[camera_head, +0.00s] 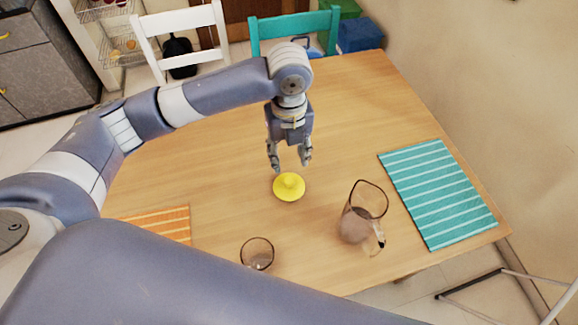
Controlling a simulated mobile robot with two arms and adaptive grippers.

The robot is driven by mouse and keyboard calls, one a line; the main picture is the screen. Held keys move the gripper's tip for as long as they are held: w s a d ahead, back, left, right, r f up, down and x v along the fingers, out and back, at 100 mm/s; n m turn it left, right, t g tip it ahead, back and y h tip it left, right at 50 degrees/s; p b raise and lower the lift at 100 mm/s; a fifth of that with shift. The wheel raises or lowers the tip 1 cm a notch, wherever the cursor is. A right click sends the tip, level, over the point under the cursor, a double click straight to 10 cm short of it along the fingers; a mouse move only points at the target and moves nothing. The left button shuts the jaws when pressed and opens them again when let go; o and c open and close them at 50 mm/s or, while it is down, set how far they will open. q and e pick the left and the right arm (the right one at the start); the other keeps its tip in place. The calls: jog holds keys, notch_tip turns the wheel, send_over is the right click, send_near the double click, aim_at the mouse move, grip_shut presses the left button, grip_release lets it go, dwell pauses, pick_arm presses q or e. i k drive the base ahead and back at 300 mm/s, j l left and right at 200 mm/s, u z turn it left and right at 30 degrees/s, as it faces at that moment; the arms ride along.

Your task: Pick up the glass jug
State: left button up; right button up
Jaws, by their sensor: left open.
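The glass jug (357,222) stands on the wooden table (340,105), right of centre and near the front edge. It is clear, with a handle at its lower right and something brownish inside or seen through its base. My left gripper (289,165) points down at the middle of the table, open and empty. It is up and to the left of the jug, apart from it, just behind a round yellow lid-like piece (289,187). My right gripper does not show.
A small glass (257,254) stands near the front edge, left of the jug. A teal striped mat (437,193) lies right of the jug, and an orange striped mat (160,222) lies at left. White (183,40) and teal (294,27) chairs stand behind the table.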

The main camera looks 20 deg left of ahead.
aim_at(353, 229)
jog(key=k+l, duration=0.2)
jog(key=k, duration=0.3)
jog(key=k+l, duration=0.2)
jog(key=k, duration=0.25)
jog(key=k+l, duration=0.2)
jog(key=k, duration=0.3)
